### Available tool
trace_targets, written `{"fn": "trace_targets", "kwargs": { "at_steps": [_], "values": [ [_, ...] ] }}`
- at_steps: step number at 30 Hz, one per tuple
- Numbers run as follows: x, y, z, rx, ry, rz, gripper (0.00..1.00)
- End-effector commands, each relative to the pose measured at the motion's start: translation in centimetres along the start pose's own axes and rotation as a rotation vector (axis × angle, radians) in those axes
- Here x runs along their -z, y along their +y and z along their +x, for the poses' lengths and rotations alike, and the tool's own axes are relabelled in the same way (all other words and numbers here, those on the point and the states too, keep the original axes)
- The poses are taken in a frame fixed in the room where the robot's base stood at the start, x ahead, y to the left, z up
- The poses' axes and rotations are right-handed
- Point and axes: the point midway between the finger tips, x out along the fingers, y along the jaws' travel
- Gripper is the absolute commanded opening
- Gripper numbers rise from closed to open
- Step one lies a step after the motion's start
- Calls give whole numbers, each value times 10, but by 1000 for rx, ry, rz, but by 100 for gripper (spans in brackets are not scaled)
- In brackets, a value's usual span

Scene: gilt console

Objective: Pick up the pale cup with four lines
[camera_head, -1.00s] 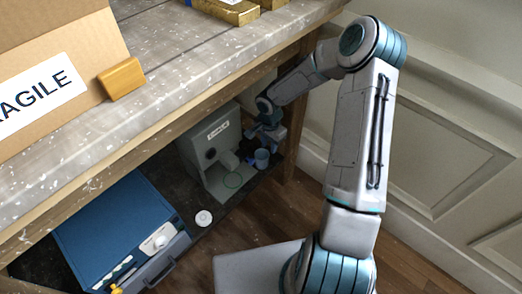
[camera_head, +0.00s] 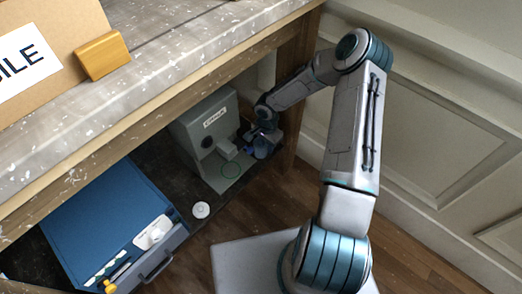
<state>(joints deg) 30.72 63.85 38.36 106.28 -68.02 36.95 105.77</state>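A small bluish cup (camera_head: 262,153) is on the dark lower shelf to the right of the grey machine, largely covered by my gripper. Its lines cannot be made out at this size. My gripper (camera_head: 259,143) is down at the cup, with its fingers at or around the cup's upper part. The fingers blend with the cup, so I cannot tell whether they touch it or are closed on it.
A grey labelled machine (camera_head: 207,128) stands close left of my gripper. A blue case (camera_head: 108,222) and a white round disc (camera_head: 201,210) lie further left. The worn console top (camera_head: 190,65) overhangs the shelf; its wooden leg (camera_head: 291,120) is close right.

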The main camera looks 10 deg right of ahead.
Motion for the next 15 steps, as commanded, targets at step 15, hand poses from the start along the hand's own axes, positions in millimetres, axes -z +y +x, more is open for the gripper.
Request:
{"fn": "trace_targets", "kwargs": {
  "at_steps": [15],
  "values": [
    [-1, -1, 33, 0, 0, -1, 24]
  ]
}}
